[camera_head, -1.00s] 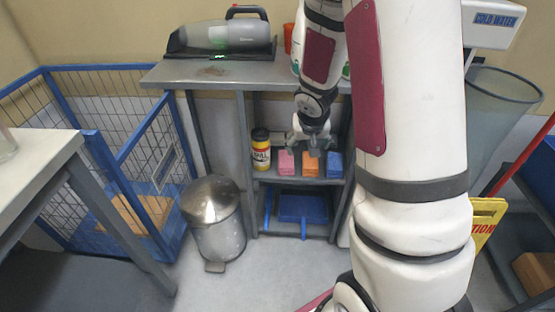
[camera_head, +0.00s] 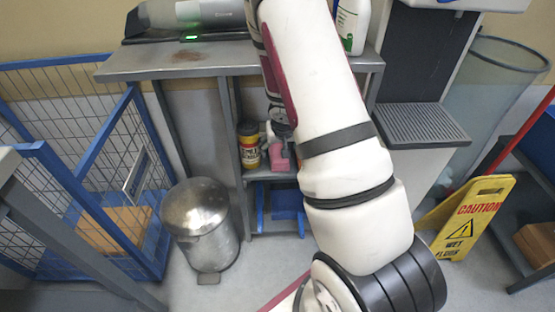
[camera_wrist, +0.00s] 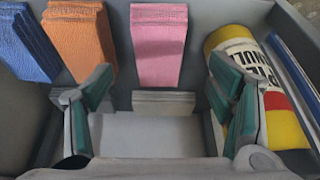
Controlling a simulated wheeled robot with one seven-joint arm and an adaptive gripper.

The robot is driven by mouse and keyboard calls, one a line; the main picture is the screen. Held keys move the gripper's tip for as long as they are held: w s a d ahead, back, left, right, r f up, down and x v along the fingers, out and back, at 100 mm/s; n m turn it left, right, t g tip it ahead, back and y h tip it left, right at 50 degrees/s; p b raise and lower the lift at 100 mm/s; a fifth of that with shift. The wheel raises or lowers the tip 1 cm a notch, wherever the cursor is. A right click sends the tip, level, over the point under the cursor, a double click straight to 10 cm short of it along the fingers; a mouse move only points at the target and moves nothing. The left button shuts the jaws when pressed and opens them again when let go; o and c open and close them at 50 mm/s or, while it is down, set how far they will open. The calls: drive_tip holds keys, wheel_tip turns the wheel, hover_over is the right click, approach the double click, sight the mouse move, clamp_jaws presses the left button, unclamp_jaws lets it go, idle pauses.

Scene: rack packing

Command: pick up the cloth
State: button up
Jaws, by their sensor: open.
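Folded cloths stand in stacks on the shelf. In the wrist view a pink stack (camera_wrist: 158,45) is in the middle, with an orange stack (camera_wrist: 80,42) and a blue stack (camera_wrist: 27,45) to its left. My gripper (camera_wrist: 160,92) is open and empty, its fingers wide apart, with the pink stack lying ahead between their lines. A pale layered thing (camera_wrist: 165,102) shows between the fingers; I cannot tell what it is. In the head view the pink stack (camera_head: 280,160) is partly seen under my gripper; my arm hides the orange and blue stacks.
A yellow-labelled can (camera_head: 249,148) stands beside the pink stack, close to one finger in the wrist view (camera_wrist: 245,75). The shelf unit's top (camera_head: 190,62) is overhead. A steel bin (camera_head: 201,225) and a blue wire cage (camera_head: 95,180) stand left; a wet-floor sign (camera_head: 470,220) stands right.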

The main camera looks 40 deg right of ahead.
sight(279, 154)
drive_tip(key=shift+b+x, duration=1.5)
drive_tip(key=shift+x, duration=1.85)
drive_tip(key=shift+w+d+r, duration=0.1)
drive_tip(key=shift+r, duration=0.05)
drive_tip(key=shift+c, duration=0.4)
drive_tip(key=c, duration=1.2)
